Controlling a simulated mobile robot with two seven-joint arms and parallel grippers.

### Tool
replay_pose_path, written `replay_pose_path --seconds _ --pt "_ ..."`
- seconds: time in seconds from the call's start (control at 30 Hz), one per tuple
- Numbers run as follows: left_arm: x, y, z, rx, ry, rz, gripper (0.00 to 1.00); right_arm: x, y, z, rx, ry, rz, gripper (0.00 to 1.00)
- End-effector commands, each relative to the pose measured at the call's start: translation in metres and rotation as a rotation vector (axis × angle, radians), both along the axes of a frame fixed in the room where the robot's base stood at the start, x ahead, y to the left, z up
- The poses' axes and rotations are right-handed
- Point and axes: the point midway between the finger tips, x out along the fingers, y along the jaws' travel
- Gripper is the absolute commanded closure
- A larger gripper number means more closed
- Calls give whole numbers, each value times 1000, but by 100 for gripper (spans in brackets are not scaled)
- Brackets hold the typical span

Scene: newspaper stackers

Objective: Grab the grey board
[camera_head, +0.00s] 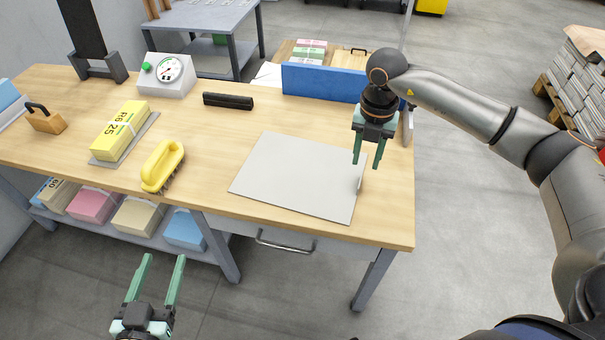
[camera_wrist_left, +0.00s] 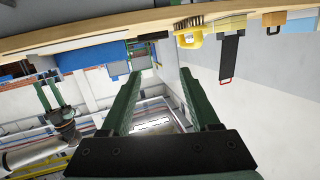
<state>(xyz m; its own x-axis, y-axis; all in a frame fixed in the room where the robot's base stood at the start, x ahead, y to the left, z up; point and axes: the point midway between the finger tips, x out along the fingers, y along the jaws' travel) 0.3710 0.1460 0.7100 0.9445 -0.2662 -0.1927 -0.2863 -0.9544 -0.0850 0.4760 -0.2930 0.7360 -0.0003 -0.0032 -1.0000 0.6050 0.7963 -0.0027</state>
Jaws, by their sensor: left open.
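The grey board (camera_head: 300,177) lies flat on the right part of the wooden table (camera_head: 225,128). My right gripper (camera_head: 368,164) is above the board's right edge, fingers pointing down and spread apart. No object shows between its fingers. I cannot tell whether it touches the board. My left gripper (camera_head: 160,262) is open and empty, low in front of the table and away from the board. In the left wrist view, my left gripper's fingers (camera_wrist_left: 165,95) are spread with nothing between them.
A yellow-handled brush (camera_head: 162,165) and a yellow bundle (camera_head: 120,130) lie left of the board. A black bar (camera_head: 228,101), a gauge box (camera_head: 167,74) and a blue panel (camera_head: 322,83) stand behind. A drawer handle (camera_head: 285,244) sticks out in front.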

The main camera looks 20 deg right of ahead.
Motion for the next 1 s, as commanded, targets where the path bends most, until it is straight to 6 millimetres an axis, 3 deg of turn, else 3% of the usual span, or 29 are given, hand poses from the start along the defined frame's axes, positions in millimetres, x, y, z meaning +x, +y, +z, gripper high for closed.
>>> replay_pose_path --seconds 0.1,0.37,0.8,1.0 --pt "4 0 17 -1 -74 -6 38 0 0 -16 1 2 0 60" --pt "7 -1 34 0 -145 -13 38 2 0 -29 2 0 1 60" --pt "4 -5 108 -3 -450 -52 38 10 -5 -72 3 0 2 60" --pt "3 -6 115 -4 -476 -55 38 9 -5 -75 3 0 2 60"
